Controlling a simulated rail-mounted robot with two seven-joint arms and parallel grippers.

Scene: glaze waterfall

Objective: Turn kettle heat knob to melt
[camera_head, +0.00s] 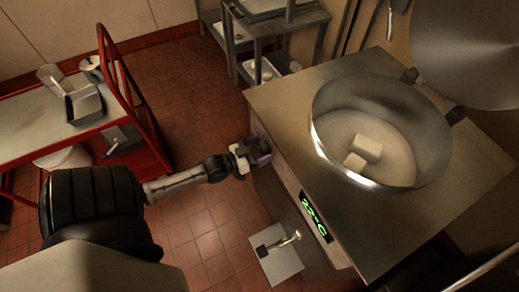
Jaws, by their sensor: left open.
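The kettle (325,150) is a round steel pot set in a steel cabinet (470,165) at the right. White blocks (366,147) sit in its pale contents. A green-lit display (315,217) is on the cabinet's front face; I cannot read it surely. My left arm reaches across from the left, and my left gripper (262,156) is open at the upper part of that front face, beyond the display. No heat knob can be made out; the gripper covers that part of the face. I cannot tell whether the fingers touch anything. My right gripper is not in view.
The kettle's round lid (475,45) stands raised at upper right. A pale square plate (277,262) lies below the front face, with a tap-like fitting above it. A red-framed cart (120,75) with containers stands left, a steel rack (255,40) behind. Tiled floor between is clear.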

